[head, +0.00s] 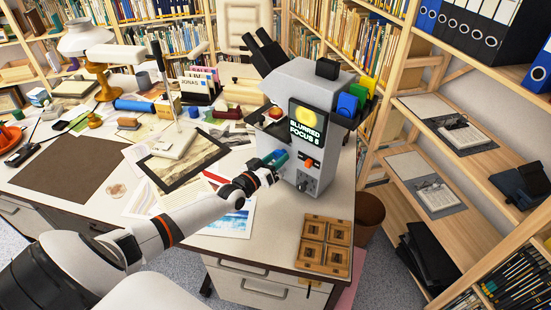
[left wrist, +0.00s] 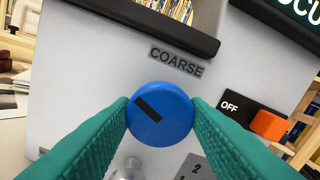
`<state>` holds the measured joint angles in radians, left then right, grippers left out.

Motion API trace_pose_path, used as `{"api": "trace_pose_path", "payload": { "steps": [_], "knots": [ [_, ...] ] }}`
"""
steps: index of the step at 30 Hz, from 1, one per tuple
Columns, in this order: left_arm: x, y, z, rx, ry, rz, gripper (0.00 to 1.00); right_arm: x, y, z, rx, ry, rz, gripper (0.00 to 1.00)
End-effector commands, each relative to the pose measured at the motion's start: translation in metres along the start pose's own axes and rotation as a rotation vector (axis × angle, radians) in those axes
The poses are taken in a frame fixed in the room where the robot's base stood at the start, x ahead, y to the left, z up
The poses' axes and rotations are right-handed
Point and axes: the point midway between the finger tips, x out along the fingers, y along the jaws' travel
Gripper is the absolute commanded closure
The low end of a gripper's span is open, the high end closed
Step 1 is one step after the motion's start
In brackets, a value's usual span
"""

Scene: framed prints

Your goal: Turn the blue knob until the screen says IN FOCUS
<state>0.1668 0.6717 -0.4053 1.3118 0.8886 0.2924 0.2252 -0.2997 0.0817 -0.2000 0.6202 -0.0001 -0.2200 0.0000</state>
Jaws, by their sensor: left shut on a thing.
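The grey microscope-like machine (head: 314,95) stands on the right part of the desk. Its dark screen (head: 308,127) shows a yellow disc and the words BLURRED, FOCUS and a small digit that is hard to read. The blue knob (left wrist: 160,114) is under the label COARSE (left wrist: 176,60) and has a dark slanted mark running from upper left to lower right. My left gripper (head: 277,158) is at the machine's front, its green fingers (left wrist: 160,120) shut on either side of the knob. In the head view the fingers hide most of the knob. My right gripper is not in view.
An orange switch (left wrist: 270,125) beside an OFF label is right of the knob. A silver knob (left wrist: 127,168) is below it. A wooden tray (head: 324,244) lies at the desk's front right corner. Papers and a framed print (head: 183,160) lie left of the machine.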

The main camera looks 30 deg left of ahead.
Motion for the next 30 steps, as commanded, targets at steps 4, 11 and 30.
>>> {"api": "trace_pose_path", "payload": {
  "steps": [4,11,30],
  "knots": [
    [0.000,0.000,0.001,0.118,0.001,0.002,0.81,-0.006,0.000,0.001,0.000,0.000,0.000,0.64],
    [0.000,0.000,0.000,0.335,0.002,0.002,0.81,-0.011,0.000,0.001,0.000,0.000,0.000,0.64],
    [0.000,0.000,0.000,0.855,0.000,0.001,0.81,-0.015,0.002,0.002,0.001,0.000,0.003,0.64]
  ]
}}
